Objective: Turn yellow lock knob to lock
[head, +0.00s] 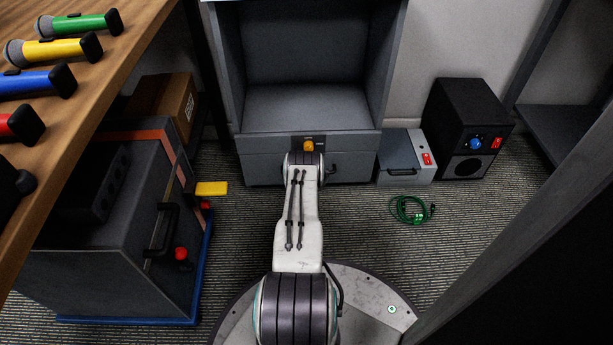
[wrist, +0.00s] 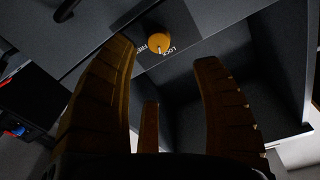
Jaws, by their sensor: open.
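The yellow lock knob (head: 308,146) is on a small dark plate on the front of the grey cabinet (head: 260,142), below its open compartment. In the wrist view the knob (wrist: 159,42) is round, with lettering on both sides; "LOCK" reads upside down at its lower right. A small pale mark shows at the knob's lower edge. My gripper (wrist: 166,62) is open and empty, its fingers spread below and around the knob in the picture. I see no contact with the knob. In the head view my arm hides the gripper.
A grey box with a red switch (head: 400,158) and a black speaker (head: 466,128) stand right of the cabinet. A coiled green cable (head: 411,209) lies on the carpet. A wooden table (head: 100,85) with several coloured microphones is at left, above a dark case (head: 130,240).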

